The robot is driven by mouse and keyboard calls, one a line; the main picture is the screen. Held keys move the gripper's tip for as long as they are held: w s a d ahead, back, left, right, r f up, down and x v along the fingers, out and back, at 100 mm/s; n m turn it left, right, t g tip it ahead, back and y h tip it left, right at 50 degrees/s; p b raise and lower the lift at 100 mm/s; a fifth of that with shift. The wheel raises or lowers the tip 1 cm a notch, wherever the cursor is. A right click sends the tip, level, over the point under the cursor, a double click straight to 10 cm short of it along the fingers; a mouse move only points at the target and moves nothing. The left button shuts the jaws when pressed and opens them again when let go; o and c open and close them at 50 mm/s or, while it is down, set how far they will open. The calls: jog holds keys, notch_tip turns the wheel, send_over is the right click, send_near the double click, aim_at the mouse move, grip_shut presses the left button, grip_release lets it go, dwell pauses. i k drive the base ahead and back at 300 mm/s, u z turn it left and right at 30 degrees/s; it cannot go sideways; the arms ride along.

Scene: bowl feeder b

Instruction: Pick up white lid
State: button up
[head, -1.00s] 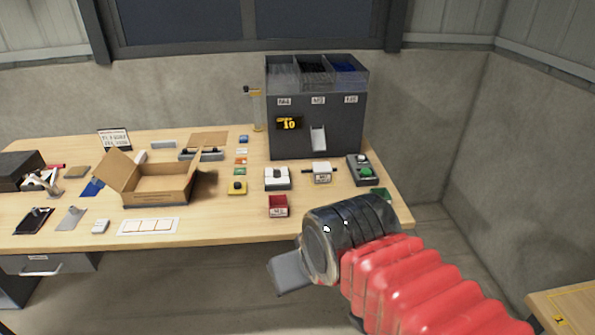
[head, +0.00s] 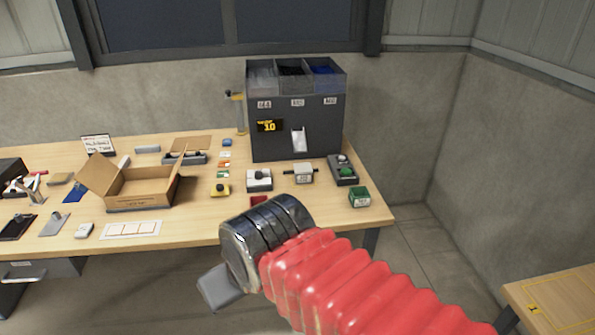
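A white, lid-like block with a dark knob on top (head: 259,181) sits on the wooden table in front of the grey feeder machine; I take it to be the white lid. My gripper (head: 220,288) is in front of the table's near edge, lower and a little left of the white lid in the picture, and apart from it. Only a grey finger part shows below the black wrist, so its opening is hidden. A yellow block with a dark knob (head: 220,190) stands just left of the white lid.
The feeder machine (head: 272,135) stands behind. A small white labelled unit (head: 303,173), a green-button box (head: 343,170) and a green bin (head: 359,197) stand to the right. A red bin (head: 257,202) is mostly hidden by my arm. An open cardboard box (head: 142,202) stands left.

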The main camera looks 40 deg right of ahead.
aim_at(302, 169)
jog(key=z, duration=0.1)
jog(key=i, duration=1)
jog(key=u, duration=0.1)
